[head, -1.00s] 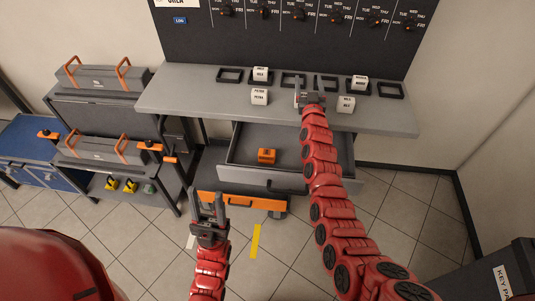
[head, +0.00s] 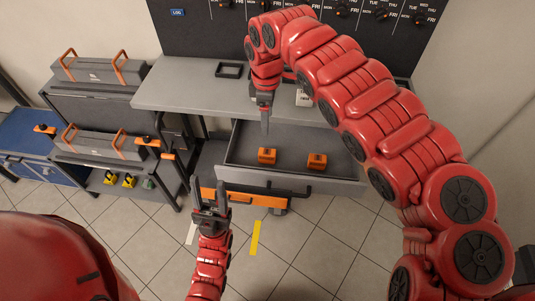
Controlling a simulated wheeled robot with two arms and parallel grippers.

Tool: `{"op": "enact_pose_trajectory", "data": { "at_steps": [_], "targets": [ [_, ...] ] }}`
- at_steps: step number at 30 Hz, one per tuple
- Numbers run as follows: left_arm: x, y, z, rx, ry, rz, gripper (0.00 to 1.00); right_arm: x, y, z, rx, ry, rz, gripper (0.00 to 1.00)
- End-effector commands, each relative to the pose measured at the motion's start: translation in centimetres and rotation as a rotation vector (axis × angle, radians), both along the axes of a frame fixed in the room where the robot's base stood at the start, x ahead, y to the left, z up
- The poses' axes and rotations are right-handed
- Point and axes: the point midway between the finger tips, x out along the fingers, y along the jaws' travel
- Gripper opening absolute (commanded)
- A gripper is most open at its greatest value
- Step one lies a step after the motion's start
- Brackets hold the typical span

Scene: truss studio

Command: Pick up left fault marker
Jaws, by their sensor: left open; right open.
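Two small orange blocks that look like the fault markers lie in the open grey drawer (head: 235,150). The left fault marker (head: 267,156) is toward the drawer's left side, and the other marker (head: 317,161) is to its right. My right gripper (head: 265,127) points down above the drawer, just above the left marker in the picture and apart from it. It is open, seen edge-on and empty. My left gripper (head: 209,190) is open and empty, pointing up in front of the drawer, to its lower left.
The grey bench top (head: 185,88) is above the drawer, with an empty dark frame (head: 229,70) on it. A white cube (head: 303,98) shows beside my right arm, which hides much of the bench. Grey toolboxes (head: 98,70) stand on the left shelves.

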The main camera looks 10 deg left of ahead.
Motion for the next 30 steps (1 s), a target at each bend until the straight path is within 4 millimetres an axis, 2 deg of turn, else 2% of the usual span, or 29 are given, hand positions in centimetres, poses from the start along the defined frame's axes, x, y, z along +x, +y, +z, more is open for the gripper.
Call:
{"op": "enact_pose_trajectory", "data": {
  "at_steps": [4, 9, 17, 18, 26, 30],
  "targets": [
    [0.0, 0.0, 1.2, 0.000, 0.000, 0.000, 0.50, -0.2, 0.0, -1.8, -0.003, 0.005, -0.002, 0.75],
    [0.0, 0.0, 1.5, 0.000, 0.000, 0.000, 0.50, -0.2, 0.1, -4.5, 0.001, 0.004, -0.002, 0.75],
    [0.0, 0.0, 0.6, 0.000, 0.000, 0.000, 0.50, -0.2, 0.2, -9.8, 0.005, 0.003, 0.000, 0.75],
    [0.0, 0.0, 1.2, 0.000, 0.000, 0.000, 0.50, -0.1, 0.2, -9.9, 0.006, 0.001, -0.001, 0.75],
    [0.0, 0.0, 1.7, 0.000, 0.000, 0.000, 0.50, -0.1, 0.1, -11.7, 0.005, 0.000, -0.001, 0.75],
    [0.0, 0.0, 2.8, 0.000, 0.000, 0.000, 0.50, -0.3, 0.0, -12.5, 0.005, 0.002, -0.001, 0.75]
  ]
}}
